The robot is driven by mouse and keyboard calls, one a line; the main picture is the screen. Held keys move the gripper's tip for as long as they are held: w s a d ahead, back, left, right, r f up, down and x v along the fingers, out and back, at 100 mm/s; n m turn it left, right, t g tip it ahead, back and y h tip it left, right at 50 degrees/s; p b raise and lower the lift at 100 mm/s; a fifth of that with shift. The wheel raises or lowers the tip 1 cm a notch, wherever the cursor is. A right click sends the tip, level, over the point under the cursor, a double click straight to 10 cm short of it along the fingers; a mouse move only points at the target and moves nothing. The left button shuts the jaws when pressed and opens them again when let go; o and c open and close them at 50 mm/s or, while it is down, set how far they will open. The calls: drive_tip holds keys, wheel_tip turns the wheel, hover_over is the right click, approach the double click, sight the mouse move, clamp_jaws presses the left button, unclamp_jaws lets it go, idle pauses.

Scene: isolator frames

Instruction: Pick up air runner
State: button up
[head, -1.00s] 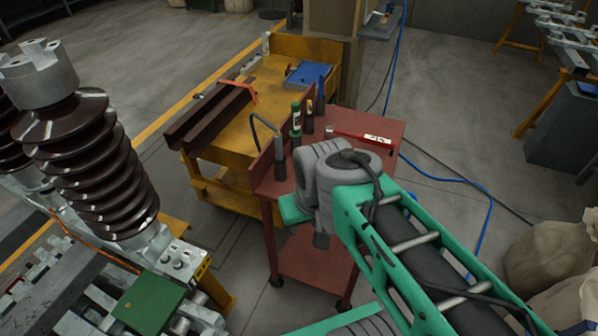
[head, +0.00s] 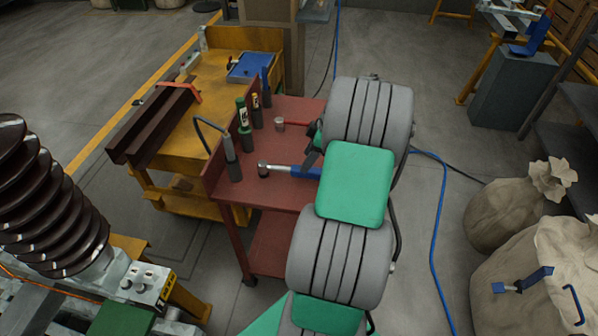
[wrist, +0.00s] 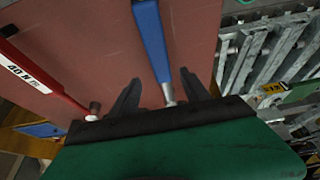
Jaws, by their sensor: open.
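A blue-handled tool with a silver head, which I take to be the air runner (head: 290,170), lies on the red cart top (head: 270,195). In the wrist view, the blue handle of the air runner (wrist: 151,40) points away and its silver neck runs between my fingers. My gripper (wrist: 160,88) is open, with one dark finger on each side of the tool. I cannot tell how high the fingers are above the cart. In the head view, my arm hides the handle's far end and most of my gripper (head: 313,150).
A red torque wrench (wrist: 45,75) lies left of the tool in the wrist view. Several upright bottles and tools, including a green bottle (head: 243,125), stand along the cart's left side. A yellow workbench (head: 195,125) is behind, and sacks (head: 515,215) lie at the right.

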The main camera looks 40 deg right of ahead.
sight(296, 174)
drive_tip(key=p+x, duration=0.1)
drive_tip(key=x, duration=0.6)
drive_tip(key=shift+a, duration=0.2)
clamp_jaws()
drive_tip(key=shift+r, duration=0.15)
idle(0.4)
